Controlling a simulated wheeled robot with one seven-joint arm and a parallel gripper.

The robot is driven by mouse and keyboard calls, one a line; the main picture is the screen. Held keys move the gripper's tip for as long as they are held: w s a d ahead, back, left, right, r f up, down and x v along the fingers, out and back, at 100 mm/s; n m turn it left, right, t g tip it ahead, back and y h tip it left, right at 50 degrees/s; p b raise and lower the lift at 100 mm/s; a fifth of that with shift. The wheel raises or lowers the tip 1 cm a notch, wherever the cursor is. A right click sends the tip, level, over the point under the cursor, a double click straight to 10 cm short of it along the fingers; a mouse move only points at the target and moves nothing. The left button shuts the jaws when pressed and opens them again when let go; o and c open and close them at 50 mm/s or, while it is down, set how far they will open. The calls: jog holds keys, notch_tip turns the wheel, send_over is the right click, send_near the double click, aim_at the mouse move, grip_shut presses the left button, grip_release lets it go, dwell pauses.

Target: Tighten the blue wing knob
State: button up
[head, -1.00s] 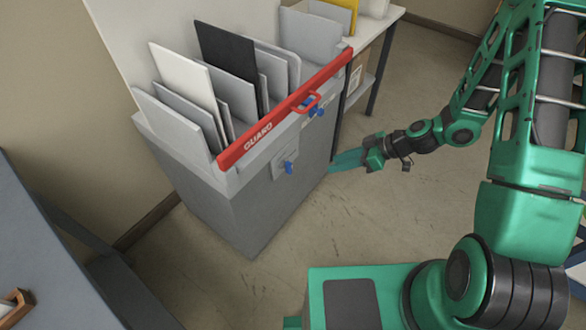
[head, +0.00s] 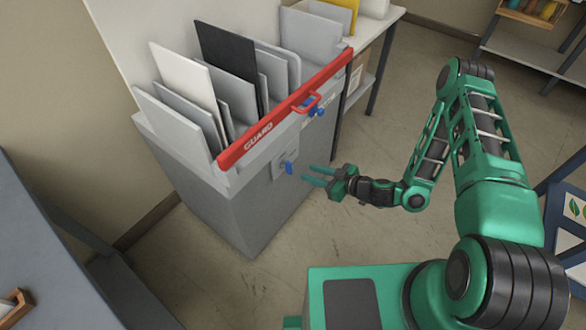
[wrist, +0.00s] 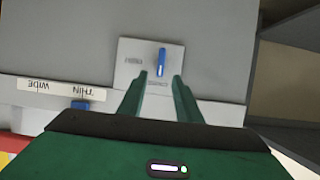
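The blue wing knob (head: 288,168) sits on a pale plate (head: 284,158) on the front of the grey machine, below the red guard bar. In the wrist view the knob (wrist: 162,62) stands upright in line with the gap between my fingers, beyond their tips. My gripper (head: 313,176) is open and empty, with its two green fingers pointing at the knob. The fingers (wrist: 160,76) also show in the wrist view, apart from each other. A small gap seems to lie between the fingertips and the knob.
A red guard bar (head: 285,108) with a handle runs along the machine's top edge. A second blue knob (head: 316,107) sits near a THIN/WIDE label (wrist: 62,88). Sheets stand in the machine's slots. Open floor (head: 380,240) lies to the right.

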aim_at(292, 167)
jog(key=x, duration=0.9)
jog(key=shift+a, duration=0.1)
jog(key=shift+w, duration=0.1)
grip_shut()
